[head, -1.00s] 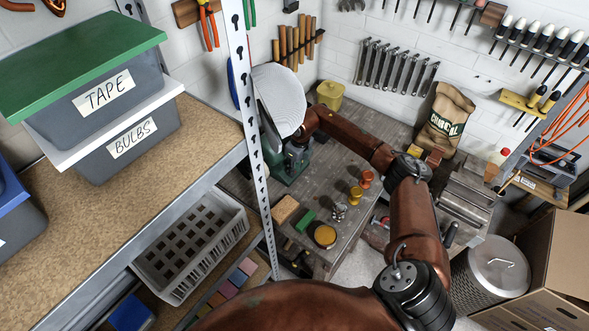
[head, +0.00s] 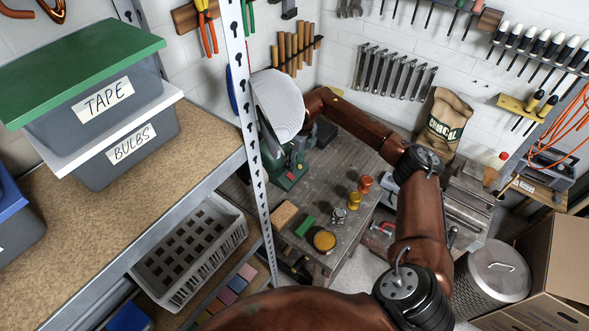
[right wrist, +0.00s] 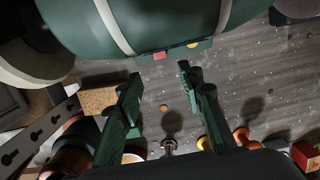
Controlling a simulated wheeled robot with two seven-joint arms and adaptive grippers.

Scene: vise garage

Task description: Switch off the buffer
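The buffer (head: 290,174) is a green machine with a pale round wheel (head: 278,103), standing at the far left of the workbench. In the right wrist view its green body (right wrist: 165,22) fills the top, with a red button (right wrist: 160,56) and a yellow button (right wrist: 193,45) on a small panel at its lower edge. My right gripper (right wrist: 161,72) is open and empty, its fingertips just below this panel and apart from each other. In the head view it shows only as a dark shape (head: 306,135) beside the buffer, partly hidden by my arm. My left gripper is not in view.
A metal shelf with an upright post (head: 252,140) stands left of the bench. A paper sack (head: 445,120) stands at the back right.

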